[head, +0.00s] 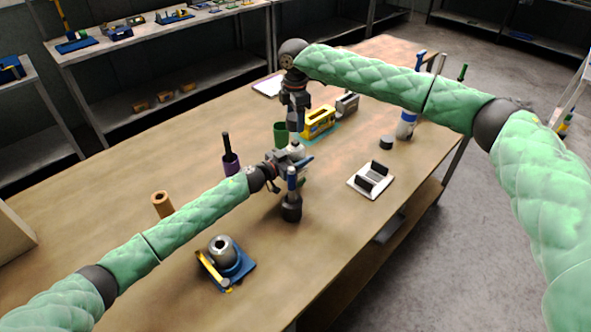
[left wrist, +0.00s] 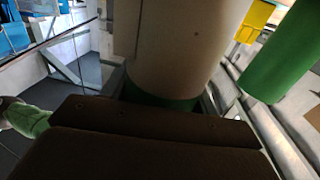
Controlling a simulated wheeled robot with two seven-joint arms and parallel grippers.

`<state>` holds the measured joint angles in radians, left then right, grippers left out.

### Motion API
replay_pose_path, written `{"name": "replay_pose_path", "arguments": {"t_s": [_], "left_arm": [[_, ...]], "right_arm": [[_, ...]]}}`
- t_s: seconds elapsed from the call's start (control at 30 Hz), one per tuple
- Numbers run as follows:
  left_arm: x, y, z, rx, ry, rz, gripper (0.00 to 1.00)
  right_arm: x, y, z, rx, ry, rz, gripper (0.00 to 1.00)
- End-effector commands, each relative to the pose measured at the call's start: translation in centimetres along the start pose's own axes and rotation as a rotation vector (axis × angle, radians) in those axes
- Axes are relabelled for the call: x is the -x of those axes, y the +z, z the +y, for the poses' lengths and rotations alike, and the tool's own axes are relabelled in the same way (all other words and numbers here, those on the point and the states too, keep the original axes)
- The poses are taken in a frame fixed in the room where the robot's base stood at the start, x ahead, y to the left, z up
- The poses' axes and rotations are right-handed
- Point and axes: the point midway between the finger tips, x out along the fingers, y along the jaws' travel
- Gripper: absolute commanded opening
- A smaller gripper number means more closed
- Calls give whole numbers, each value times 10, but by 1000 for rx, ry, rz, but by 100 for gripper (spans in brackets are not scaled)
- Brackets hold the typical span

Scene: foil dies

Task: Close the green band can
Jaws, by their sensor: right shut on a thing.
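The green band can (left wrist: 180,45) is a large pale cylinder with a green band at its lower end in the left wrist view. In the head view a small pale body (head: 296,151), which looks like this can, shows between my two grippers. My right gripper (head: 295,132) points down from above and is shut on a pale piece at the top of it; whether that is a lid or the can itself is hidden. My left gripper (head: 289,172) comes in from the left, close beside the can. Its dark finger parts cross the lower left wrist view; their grip on the can is unclear.
A blue-topped item in a dark base (head: 292,209) stands just in front. Behind are a green cup (head: 280,134) and a yellow holder (head: 318,122). A white stand (head: 371,179) is to the right, a blue fixture (head: 232,266) at front left.

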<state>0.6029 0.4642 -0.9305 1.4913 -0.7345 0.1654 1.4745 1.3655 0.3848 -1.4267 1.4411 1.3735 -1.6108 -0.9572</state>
Motion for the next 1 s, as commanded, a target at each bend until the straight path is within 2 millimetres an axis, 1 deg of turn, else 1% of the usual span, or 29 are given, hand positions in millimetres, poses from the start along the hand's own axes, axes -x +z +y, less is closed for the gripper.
{"name": "replay_pose_path", "arguments": {"t_s": [0.13, 0.23, 0.5, 0.6, 1.0], "left_arm": [[0, 0, 0, 0, -1, 0, 18], [0, 0, 0, 0, -1, 0, 18], [0, 0, 0, 0, -1, 0, 18], [0, 0, 0, 0, -1, -1, 18], [0, 0, -1, 0, -1, -1, 18]], "right_arm": [[-1, 0, 0, 0, 0, 0, 32], [-8, 0, 0, 0, -1, 1, 32], [-40, 0, 0, -1, -1, 0, 32], [-48, 0, 0, -1, -1, -1, 32], [-49, 0, 0, 0, 0, -1, 32]]}}
